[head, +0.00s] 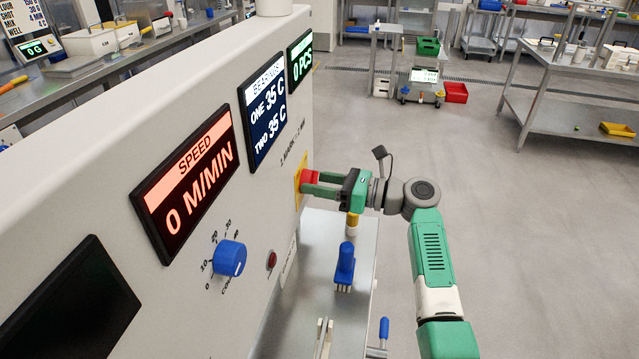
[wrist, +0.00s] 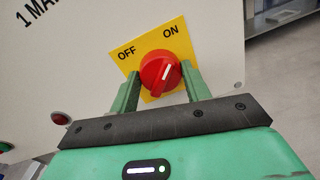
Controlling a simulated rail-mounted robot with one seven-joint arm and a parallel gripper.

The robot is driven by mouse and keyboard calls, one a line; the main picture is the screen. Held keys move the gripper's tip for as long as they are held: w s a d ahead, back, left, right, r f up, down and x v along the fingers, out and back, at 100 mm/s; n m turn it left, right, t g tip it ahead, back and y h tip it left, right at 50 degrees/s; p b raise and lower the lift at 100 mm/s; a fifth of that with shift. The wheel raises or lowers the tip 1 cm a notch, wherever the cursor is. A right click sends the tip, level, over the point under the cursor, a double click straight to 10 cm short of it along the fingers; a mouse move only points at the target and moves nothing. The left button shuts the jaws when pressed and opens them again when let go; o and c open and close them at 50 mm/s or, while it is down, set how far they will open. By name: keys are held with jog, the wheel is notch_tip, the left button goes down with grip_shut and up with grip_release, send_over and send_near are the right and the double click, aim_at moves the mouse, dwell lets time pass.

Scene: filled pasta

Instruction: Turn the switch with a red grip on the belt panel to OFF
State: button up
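The switch's red grip (wrist: 160,74) sits on a yellow plate (wrist: 153,44) marked OFF at upper left and ON at upper right. Its white line slants up and right, toward ON. My gripper (wrist: 160,80) is at the switch, with one green finger on each side of the red grip. The fingers stand apart and look open; whether either touches the grip is hard to tell. In the head view the red grip (head: 309,177) shows partly between the fingers of my gripper (head: 312,182), at the panel's right end.
The belt panel (head: 200,75) also carries a blue speed knob (head: 230,258), a small red button (head: 271,260) and a speed display (head: 187,184) reading 0 M/MIN. Open floor lies to the right.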

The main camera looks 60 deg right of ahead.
jog(key=c, duration=0.4)
jog(key=shift+o, duration=0.4)
jog(key=shift+r+n+p, duration=0.15)
jog(key=shift+n+p, duration=0.15)
jog(key=shift+p, duration=0.45)
jog(key=shift+r+n+p, duration=0.15)
jog(key=shift+n+p, duration=0.45)
jog(key=shift+p, duration=0.45)
jog(key=shift+f+n+p, duration=0.2)
jog(key=shift+n+p, duration=0.35)
jog(key=shift+n, duration=0.35)
jog(key=shift+f+n+t+y+b, duration=0.15)
jog(key=shift+n+b, duration=1.05)
jog(key=shift+n, duration=1.3)
jog(key=shift+f+n+t+y+b, duration=0.1)
jog(key=shift+n+y+b, duration=0.15)
jog(key=shift+n+b, duration=1.6)
jog(key=shift+f+n+t+y+b, duration=0.15)
jog(key=shift+n+b, duration=0.35)
jog(key=shift+n, duration=2.65)
jog(key=shift+r, duration=0.1)
